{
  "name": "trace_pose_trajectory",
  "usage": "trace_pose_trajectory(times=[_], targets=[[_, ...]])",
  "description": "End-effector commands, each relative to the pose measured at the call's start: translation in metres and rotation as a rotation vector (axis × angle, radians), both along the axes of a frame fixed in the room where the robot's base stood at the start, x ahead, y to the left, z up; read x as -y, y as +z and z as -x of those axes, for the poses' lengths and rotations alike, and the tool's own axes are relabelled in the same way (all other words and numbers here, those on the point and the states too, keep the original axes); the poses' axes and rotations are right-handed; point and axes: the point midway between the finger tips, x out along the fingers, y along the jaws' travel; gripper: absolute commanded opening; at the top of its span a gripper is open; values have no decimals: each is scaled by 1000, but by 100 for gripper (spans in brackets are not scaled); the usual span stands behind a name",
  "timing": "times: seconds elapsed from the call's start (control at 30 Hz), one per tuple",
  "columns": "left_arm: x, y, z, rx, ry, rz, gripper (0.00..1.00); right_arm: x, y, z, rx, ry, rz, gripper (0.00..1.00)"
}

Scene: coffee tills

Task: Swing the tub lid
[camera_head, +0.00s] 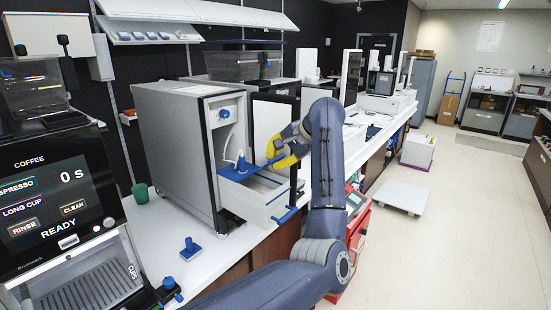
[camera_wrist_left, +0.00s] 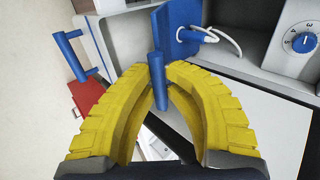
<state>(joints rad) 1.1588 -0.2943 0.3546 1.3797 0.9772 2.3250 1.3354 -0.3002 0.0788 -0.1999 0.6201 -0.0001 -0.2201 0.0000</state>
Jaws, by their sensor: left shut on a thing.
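A grey cabinet (camera_head: 178,148) on the counter has its white tub drawer (camera_head: 257,203) pulled out. A blue lid (camera_head: 238,172) lies over the inner end of the tub, beside the cabinet; it also shows in the left wrist view (camera_wrist_left: 176,30). A thin white hose (camera_wrist_left: 213,36) runs by it. My left gripper (camera_head: 275,158) is above the tub, its yellow fingers shut on a blue rod-like handle (camera_wrist_left: 158,85). The fingers hide part of it, and I cannot tell exactly how it joins the lid. My right gripper is not in view.
A blue bar handle (camera_wrist_left: 70,55) sticks out from the drawer front. The cabinet's white-panelled door (camera_head: 272,125) stands open behind my gripper. A coffee machine (camera_head: 65,205) is at the left, a green cup (camera_head: 140,193) beside it. A red cabinet (camera_head: 357,225) stands below the counter.

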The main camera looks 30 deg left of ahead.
Motion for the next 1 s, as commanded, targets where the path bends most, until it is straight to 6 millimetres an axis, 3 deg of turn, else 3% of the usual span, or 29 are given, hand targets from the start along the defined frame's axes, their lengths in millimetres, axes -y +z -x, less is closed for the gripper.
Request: trace_pose_trajectory(times=[0.33,0.67,0.7,0.9,1.0], targets=[[16,-23,2,1,-3,1,0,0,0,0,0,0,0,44],[20,-27,3,2,-2,2,0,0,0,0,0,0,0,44],[20,-27,3,2,-2,2,14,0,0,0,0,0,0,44],[19,-28,3,1,-1,1,37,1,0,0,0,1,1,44],[19,-28,3,1,-1,1,40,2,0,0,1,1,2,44]])
